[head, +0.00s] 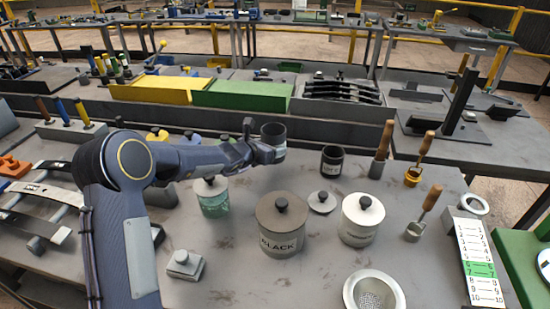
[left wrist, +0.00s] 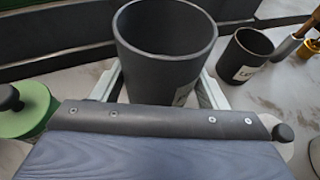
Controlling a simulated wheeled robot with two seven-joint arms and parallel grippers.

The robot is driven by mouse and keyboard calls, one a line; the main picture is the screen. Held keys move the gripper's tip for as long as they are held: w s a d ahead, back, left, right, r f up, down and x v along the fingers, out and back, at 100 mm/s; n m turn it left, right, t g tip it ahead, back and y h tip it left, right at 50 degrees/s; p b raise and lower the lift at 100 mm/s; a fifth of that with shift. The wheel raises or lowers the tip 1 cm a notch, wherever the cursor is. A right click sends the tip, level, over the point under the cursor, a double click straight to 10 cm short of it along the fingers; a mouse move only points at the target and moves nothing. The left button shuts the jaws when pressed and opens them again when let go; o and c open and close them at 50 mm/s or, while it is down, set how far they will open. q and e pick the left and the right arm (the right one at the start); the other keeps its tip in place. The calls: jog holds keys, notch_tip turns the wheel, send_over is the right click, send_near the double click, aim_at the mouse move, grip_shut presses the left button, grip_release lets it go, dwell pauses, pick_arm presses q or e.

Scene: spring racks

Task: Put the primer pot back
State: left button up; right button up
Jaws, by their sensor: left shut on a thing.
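My left gripper (head: 279,152) is shut on a dark grey, open-topped pot (head: 273,132), held upright above the table behind the lidded pots. In the left wrist view this pot (left wrist: 166,50) sits between the fingers, with part of a pale label at its lower right. I cannot read that label. A similar dark open pot (head: 332,161) stands on the table just to the right; it also shows in the left wrist view (left wrist: 243,58), its label only partly legible. A loose lid with a black knob (head: 321,202) lies in front of it. My right gripper is not seen.
Lidded pots stand close by: a green one (head: 212,198), a brown one marked BLACK (head: 281,226) and a white one (head: 361,221). Wooden-handled tools (head: 382,150) stand to the right. A strainer bowl (head: 374,292) is at the front. Bare table lies around the loose lid.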

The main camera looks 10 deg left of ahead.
pick_arm(q)
jog(key=w+f, duration=0.1)
jog(key=w+d+f, duration=0.1)
jog(key=shift+w+f, duration=0.1)
jog(key=shift+f, duration=0.25)
notch_tip(320, 180, down, 3)
jog(key=shift+w+d+f, duration=0.1)
jog(key=shift+f, duration=0.05)
jog(key=shift+f, duration=0.1)
jog(key=o, duration=1.4)
jog(key=shift+c, duration=0.2)
